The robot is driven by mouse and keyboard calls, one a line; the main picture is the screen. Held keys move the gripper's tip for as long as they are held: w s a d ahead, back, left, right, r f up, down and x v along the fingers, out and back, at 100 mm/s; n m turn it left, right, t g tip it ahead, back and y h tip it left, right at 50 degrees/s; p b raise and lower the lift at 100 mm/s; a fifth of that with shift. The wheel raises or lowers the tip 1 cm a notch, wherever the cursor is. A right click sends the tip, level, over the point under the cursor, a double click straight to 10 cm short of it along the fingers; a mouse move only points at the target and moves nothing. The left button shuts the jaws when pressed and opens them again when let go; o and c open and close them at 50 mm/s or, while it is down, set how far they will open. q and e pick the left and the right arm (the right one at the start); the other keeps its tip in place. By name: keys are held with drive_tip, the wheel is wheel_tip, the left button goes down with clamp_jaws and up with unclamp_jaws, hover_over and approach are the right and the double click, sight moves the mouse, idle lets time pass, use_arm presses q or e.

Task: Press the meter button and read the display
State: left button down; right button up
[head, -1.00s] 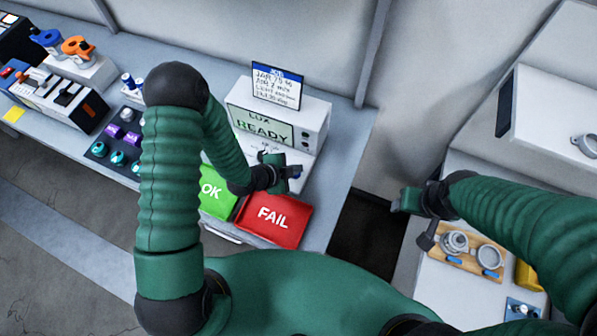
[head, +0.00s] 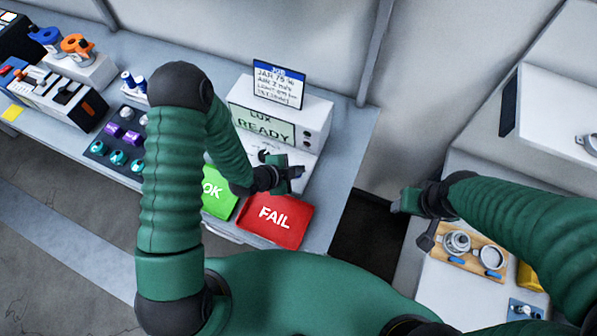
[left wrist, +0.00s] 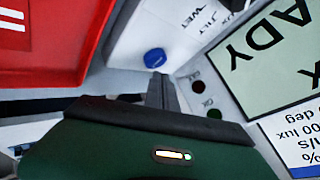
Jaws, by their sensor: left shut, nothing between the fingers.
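The white light meter (head: 318,118) stands on the left bench. Its display (head: 264,125) reads "LUX READY", and it shows upside down in the left wrist view (left wrist: 270,45). A round blue button (left wrist: 154,57) sits on a white surface in front of the meter in the left wrist view. My left gripper (head: 295,178) is shut and empty in front of the meter. In the left wrist view its fingertips (left wrist: 160,88) are close to the blue button; I cannot tell whether they touch it. My right gripper (head: 408,201) is over the gap between benches, its jaws unclear.
A green OK tray (head: 216,206) and a red FAIL tray (head: 275,221) lie at the bench's front. A job card (head: 279,82) stands on the meter. A wooden board with metal rings (head: 463,262) is on the right bench.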

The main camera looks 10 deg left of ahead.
use_arm(q)
drive_tip(key=shift+a+f, duration=0.15)
drive_tip(key=shift+a, duration=0.25)
use_arm(e)
drive_tip(key=shift+a, duration=0.5)
use_arm(q)
drive_tip(key=shift+d+f, duration=0.1)
use_arm(e)
drive_tip(key=shift+d+f, duration=0.1)
use_arm(q)
drive_tip(key=shift+d+f+b, duration=0.1)
drive_tip(key=shift+d+b, duration=0.1)
drive_tip(key=shift+b, duration=0.15)
use_arm(e)
drive_tip(key=shift+d+f, duration=0.2)
drive_tip(key=shift+d, duration=0.1)
use_arm(q)
drive_tip(key=shift+a+f, duration=0.15)
drive_tip(key=shift+f, duration=0.05)
use_arm(e)
drive_tip(key=shift+a+f, duration=0.15)
drive_tip(key=shift+a, duration=0.05)
use_arm(q)
drive_tip(key=shift+a+r+p, duration=0.2)
drive_tip(key=shift+r+p, duration=0.15)
drive_tip(key=shift+r, duration=0.3)
drive_tip(key=shift+a+r, duration=0.15)
drive_tip(key=shift+r, duration=0.1)
use_arm(e)
drive_tip(key=shift+r, duration=0.7)
